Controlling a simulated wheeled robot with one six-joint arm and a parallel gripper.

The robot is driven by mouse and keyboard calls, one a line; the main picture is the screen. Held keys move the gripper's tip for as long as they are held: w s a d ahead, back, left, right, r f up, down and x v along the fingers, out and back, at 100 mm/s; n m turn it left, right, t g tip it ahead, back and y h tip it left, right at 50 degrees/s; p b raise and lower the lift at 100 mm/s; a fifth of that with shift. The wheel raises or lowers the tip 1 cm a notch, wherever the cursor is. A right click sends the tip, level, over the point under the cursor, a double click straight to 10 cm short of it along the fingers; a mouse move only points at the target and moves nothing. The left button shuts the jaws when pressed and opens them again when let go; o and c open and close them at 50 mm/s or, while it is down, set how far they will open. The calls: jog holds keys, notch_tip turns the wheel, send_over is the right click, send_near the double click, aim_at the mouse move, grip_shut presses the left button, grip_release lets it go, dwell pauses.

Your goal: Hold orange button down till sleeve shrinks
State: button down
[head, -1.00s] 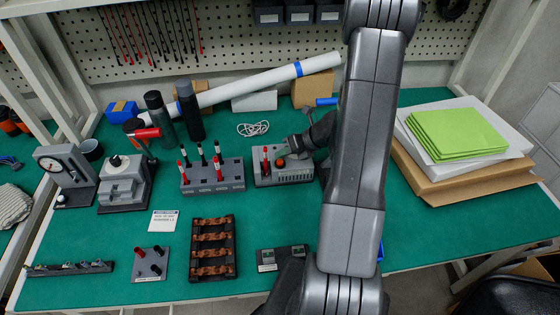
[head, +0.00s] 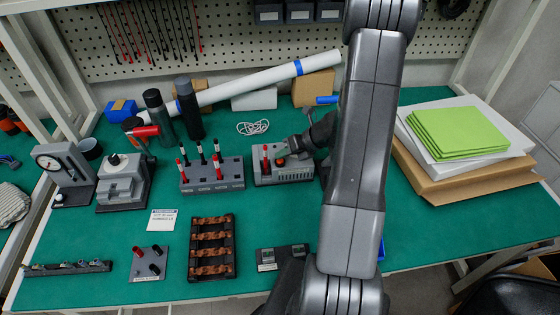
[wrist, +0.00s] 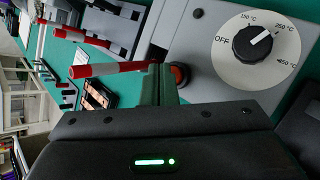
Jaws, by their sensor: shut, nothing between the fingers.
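The grey heater unit (head: 292,177) stands on the green bench in the head view. Its orange button (head: 281,161) is partly hidden by my gripper (head: 287,152); in the wrist view the button (wrist: 181,75) shows orange-red beside my shut fingertips (wrist: 166,78). The fingers are at the button, but I cannot tell whether it is pressed. A red sleeve (head: 266,157) with a white part stands upright at the heater's left; it also shows in the wrist view (wrist: 112,69). I cannot tell whether it has shrunk. The dial (wrist: 260,40) has its white mark towards 250 °C.
A grey rack (head: 212,176) with red and black rods stands left of the heater. A tray of copper parts (head: 212,247) lies in front. A white cable (head: 253,128) lies behind. Green sheets on a white slab (head: 458,134) lie right of my arm.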

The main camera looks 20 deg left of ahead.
jog(key=shift+f+b, duration=0.95)
jog(key=shift+b, duration=0.1)
dwell(1.0)
jog(key=shift+r+p, duration=0.4)
jog(key=shift+r, duration=0.15)
jog(key=shift+r+p, duration=2.15)
jog(key=shift+r, duration=0.65)
